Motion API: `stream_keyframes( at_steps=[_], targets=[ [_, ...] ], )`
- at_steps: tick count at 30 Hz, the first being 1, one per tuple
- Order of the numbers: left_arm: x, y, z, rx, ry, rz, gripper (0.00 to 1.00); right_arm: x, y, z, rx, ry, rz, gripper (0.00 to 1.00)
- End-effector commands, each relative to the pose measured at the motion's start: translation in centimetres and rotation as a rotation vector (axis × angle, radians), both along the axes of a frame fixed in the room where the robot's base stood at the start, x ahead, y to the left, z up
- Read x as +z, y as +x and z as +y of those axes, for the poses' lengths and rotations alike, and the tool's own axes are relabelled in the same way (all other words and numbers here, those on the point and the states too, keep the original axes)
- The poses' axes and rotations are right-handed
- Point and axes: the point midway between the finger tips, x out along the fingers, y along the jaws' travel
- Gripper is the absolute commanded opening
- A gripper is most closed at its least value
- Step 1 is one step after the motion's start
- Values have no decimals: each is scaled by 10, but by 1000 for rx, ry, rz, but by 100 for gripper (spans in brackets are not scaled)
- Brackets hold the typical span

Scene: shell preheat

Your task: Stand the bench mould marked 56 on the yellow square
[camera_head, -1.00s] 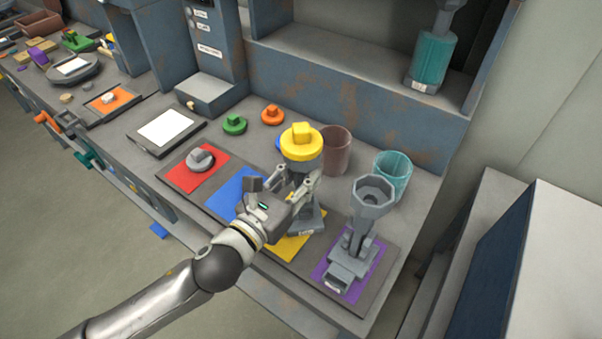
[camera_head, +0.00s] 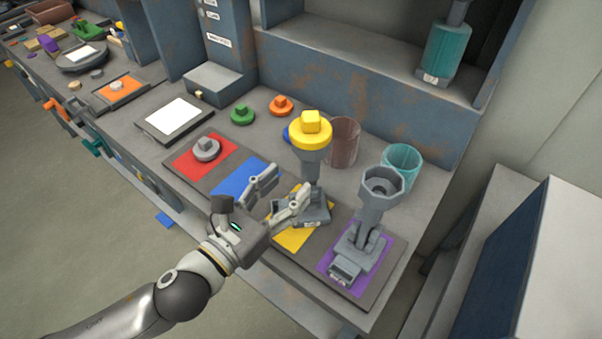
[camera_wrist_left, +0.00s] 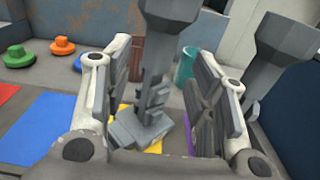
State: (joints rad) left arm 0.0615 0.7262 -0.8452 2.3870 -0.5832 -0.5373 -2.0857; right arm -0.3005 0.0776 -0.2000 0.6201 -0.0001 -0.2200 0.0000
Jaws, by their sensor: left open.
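A grey bench mould (camera_head: 313,165) with a yellow knobbed piece (camera_head: 311,130) on top stands upright on the yellow square (camera_head: 287,239). Its base carries a small label too small to read. My left gripper (camera_head: 286,188) is open and empty in front of the mould, over the blue and yellow squares. In the left wrist view the mould (camera_wrist_left: 160,80) shows beyond and between the spread fingers, apart from them. A second grey mould (camera_head: 375,207) with an open cup top stands on the purple square (camera_head: 383,259); its label is unreadable too.
The dark board also has a blue square (camera_head: 238,178) and a red square (camera_head: 190,160) bearing a grey knobbed piece (camera_head: 206,149). Green (camera_head: 242,114) and orange (camera_head: 281,105) pieces, a brown cup (camera_head: 343,143) and a teal cup (camera_head: 402,165) stand behind.

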Motion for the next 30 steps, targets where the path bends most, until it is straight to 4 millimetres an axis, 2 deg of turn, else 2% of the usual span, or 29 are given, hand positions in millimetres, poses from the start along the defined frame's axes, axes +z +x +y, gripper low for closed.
stream_keyframes(
  at_steps=[3, 10, 30],
  targets=[
    [-2, -18, 12, -2, 2, 2, 52, -7, 0, 0, 0, 0, 0, 0],
    [0, -34, 24, -2, 1, 1, 52, -10, 0, -2, 1, -2, 1, 0],
    [1, -37, 26, 0, -3, 2, 52, -10, 0, -3, 1, -3, 0, 0]
  ],
)
